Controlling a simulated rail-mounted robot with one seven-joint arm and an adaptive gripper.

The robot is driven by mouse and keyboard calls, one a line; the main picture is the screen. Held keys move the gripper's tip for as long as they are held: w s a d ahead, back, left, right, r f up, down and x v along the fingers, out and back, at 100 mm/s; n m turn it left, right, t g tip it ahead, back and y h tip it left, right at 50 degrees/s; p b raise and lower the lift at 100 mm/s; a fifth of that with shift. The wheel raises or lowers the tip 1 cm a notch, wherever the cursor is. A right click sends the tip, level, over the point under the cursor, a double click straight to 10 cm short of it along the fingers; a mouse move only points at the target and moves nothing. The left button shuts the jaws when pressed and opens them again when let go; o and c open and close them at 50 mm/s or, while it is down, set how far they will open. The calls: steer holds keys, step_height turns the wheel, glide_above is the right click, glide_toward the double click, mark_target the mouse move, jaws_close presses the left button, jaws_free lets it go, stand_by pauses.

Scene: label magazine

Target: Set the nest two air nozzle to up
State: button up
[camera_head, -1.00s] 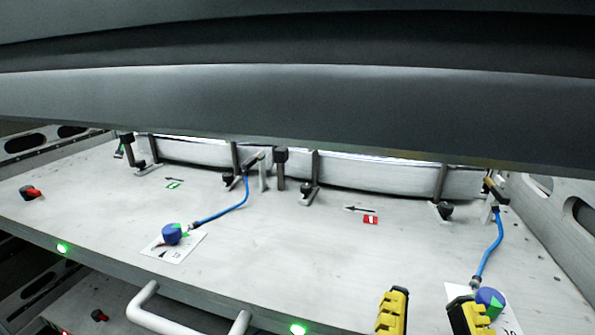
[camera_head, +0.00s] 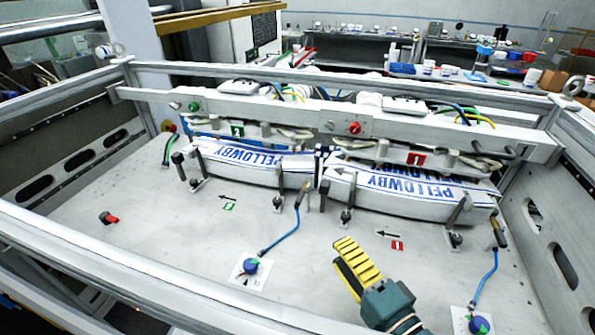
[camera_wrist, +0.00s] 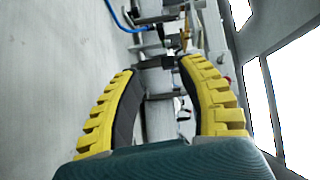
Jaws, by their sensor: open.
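The nest two air nozzle (camera_head: 301,192) is a small dark, brass-coloured piece on a post in front of the left stack of labels. It looks tilted; its exact setting is too small to tell. A blue hose (camera_head: 285,240) runs from it down to a blue regulator knob (camera_head: 250,266) on a white card. The green number 2 plate (camera_head: 237,130) is on the rail behind. My gripper (camera_head: 345,251), with yellow ribbed fingers, is right of the hose and nearer the camera. In the wrist view my gripper (camera_wrist: 157,70) is open and empty, with a blue hose (camera_wrist: 125,19) beyond the fingertips.
The nest one nozzle (camera_head: 499,232) and its blue knob (camera_head: 479,324) are at the right. Posts and clamps (camera_head: 347,214) line the front of the label stacks (camera_head: 250,162). A frame bar (camera_head: 120,260) crosses the front. The left plate is mostly clear.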

mark_target(299, 197)
steer(key=shift+d+r+m+y, duration=0.1)
steer(key=shift+r+m+y, duration=0.05)
steer(key=shift+m+y, duration=0.25)
steer(key=shift+w+a, duration=0.2)
steer(key=shift+a, duration=0.05)
steer(key=p+x, duration=0.1)
steer(key=x, duration=1.4)
steer(key=shift+w+a+f, duration=0.15)
steer(key=shift+w+f, duration=0.05)
steer(key=shift+w, duration=0.2)
steer(key=shift+o, duration=0.2)
jaws_close()
